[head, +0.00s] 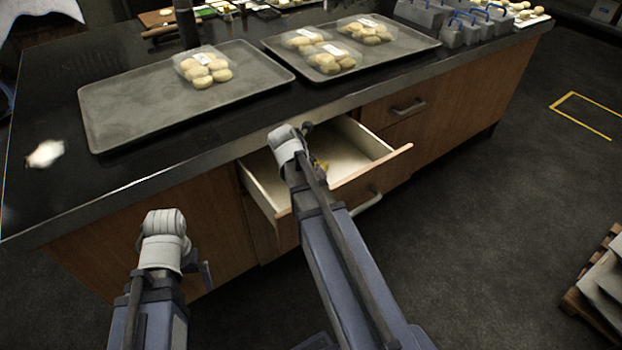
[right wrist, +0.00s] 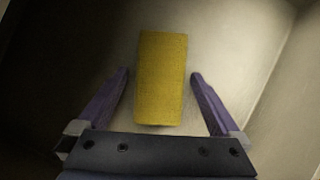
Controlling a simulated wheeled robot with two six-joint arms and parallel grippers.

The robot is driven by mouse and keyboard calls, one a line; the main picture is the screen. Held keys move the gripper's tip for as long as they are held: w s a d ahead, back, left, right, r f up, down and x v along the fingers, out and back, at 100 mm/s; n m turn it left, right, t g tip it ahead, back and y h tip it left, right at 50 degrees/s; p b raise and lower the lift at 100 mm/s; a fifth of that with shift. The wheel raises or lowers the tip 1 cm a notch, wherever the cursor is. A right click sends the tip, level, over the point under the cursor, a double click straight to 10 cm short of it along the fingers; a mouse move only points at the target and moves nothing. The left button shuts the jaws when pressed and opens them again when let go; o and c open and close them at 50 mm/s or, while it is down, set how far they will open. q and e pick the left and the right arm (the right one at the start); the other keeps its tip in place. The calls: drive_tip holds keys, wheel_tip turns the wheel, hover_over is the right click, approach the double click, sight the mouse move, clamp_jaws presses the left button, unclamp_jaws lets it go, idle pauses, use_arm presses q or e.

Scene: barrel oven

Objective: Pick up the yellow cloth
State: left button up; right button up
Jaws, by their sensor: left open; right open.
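The yellow cloth (right wrist: 162,78) is a folded rectangle lying on the pale floor of the open drawer (head: 352,139). In the head view only a small yellow bit of the cloth (head: 322,166) shows beside my right arm, which hides the rest. My right gripper (right wrist: 160,73) is open and points down at the cloth. One finger is on each side of it, with gaps between, and nothing is held. How far above the cloth the fingertips are is hard to tell. My left gripper (head: 205,273) is open in front of the cabinet at lower left, mostly hidden by its wrist.
The drawer's front (head: 372,168) and side walls surround my right gripper. The dark counter (head: 40,200) is above, with two grey trays (head: 120,112) (head: 405,45) of packed buns. A white crumpled thing (head: 45,153) lies at the counter's left. The floor at right is clear near the cabinet.

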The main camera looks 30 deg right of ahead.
drive_tip(key=c, duration=1.2)
drive_tip(key=shift+r+p, duration=0.2)
drive_tip(key=shift+p, duration=0.1)
drive_tip(key=shift+c, duration=0.2)
wheel_tip(320, 180, up, 28)
drive_tip(key=p, duration=2.7)
drive_tip(key=shift+f+p, duration=0.15)
drive_tip(key=shift+p, duration=0.2)
drive_tip(key=o, duration=0.7)
drive_tip(key=c, duration=0.5)
